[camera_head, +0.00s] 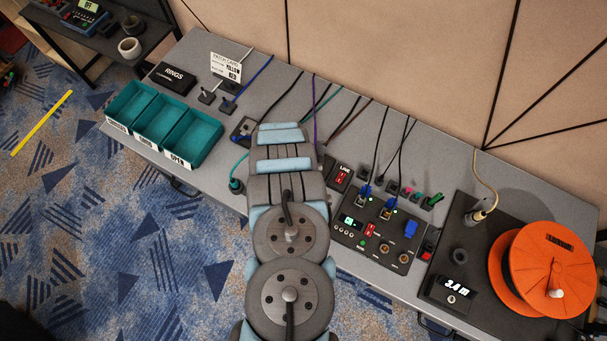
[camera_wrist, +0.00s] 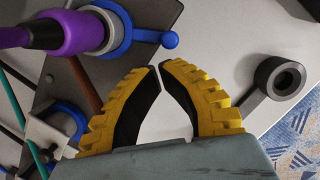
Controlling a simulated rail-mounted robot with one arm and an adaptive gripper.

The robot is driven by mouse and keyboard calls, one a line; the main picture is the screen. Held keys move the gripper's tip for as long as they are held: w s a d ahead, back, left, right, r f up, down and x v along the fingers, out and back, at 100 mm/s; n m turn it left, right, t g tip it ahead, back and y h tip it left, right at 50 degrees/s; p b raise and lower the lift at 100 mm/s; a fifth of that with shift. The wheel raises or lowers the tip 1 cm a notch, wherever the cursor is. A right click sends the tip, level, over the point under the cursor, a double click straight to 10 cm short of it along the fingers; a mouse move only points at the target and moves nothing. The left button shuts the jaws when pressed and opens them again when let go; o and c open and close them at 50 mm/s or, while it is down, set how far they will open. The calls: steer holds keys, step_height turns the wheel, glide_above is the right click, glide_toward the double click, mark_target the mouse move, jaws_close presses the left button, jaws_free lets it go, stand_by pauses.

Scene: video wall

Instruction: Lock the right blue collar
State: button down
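In the wrist view a blue collar (camera_wrist: 127,36) with a ball-ended lever (camera_wrist: 168,40) sits around a grey socket that holds a purple plug (camera_wrist: 78,31). It appears to be the right collar. A second blue collar (camera_wrist: 75,112) surrounds a pale grey fitting at the lower left. My gripper (camera_wrist: 157,67) has yellow and black fingers with their tips close together and nothing between them. It is beside the purple plug's collar, below the lever in the picture, apart from it. In the head view my arm hides the gripper and most of the collar panel (camera_head: 243,128).
A dark round socket (camera_wrist: 280,78) stands at the right of the wrist view. In the head view teal bins (camera_head: 192,138) stand at left. A control box (camera_head: 375,228) and orange cable reel (camera_head: 550,268) stand at right. Several cables run to the wall.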

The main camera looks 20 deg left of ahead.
steer(key=p+v, duration=0.5)
steer(key=v, duration=0.4)
steer(key=shift+p, duration=0.4)
steer(key=shift+s+r, duration=0.1)
